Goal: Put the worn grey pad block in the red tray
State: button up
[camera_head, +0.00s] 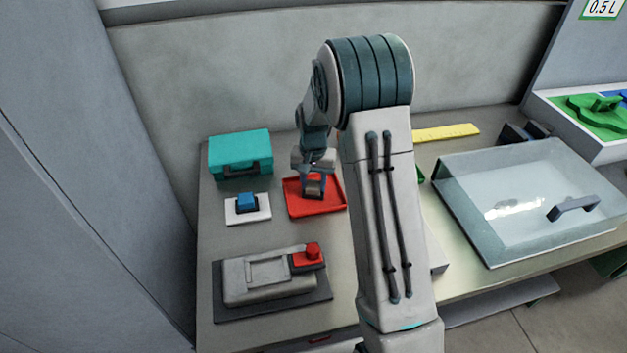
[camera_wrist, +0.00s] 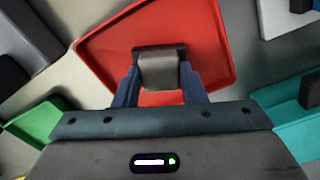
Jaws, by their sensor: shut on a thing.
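The red tray (camera_head: 332,207) lies on the bench in the head view, right of a white plate with a blue block. It fills the upper middle of the wrist view (camera_wrist: 105,50). My gripper (camera_head: 313,187) is over the tray. In the wrist view its two blue fingers (camera_wrist: 160,85) are shut on the worn grey pad block (camera_wrist: 160,72), which has a dark end. The block also shows in the head view (camera_head: 314,188). It is over the tray's floor; I cannot tell whether it touches it.
A teal case (camera_head: 240,150) stands behind left of the tray. A blue block (camera_head: 247,202) on a white plate (camera_head: 262,215) is at left. A grey device with a red knob (camera_head: 312,252) sits in front. A clear-lidded box (camera_head: 480,240) is at right.

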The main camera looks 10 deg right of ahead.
aim_at(314, 184)
jog(key=shift+f, duration=0.1)
jog(key=o, duration=0.6)
jog(key=shift+f, duration=0.1)
jog(key=o, duration=0.4)
notch_tip(314, 184, up, 12)
jog(key=b, duration=0.1)
jog(key=s+r+n+t, duration=0.1)
jog(key=s+r, duration=0.2)
jog(key=s, duration=0.4)
jog(key=s+r+n, duration=0.1)
jog(key=s+r, duration=0.3)
jog(key=s, duration=0.2)
jog(key=s+f+n+t, duration=0.1)
jog(key=s+n+t, duration=0.1)
jog(key=s, duration=1.3)
jog(key=shift+f+n, duration=0.3)
jog(key=shift+f, duration=0.1)
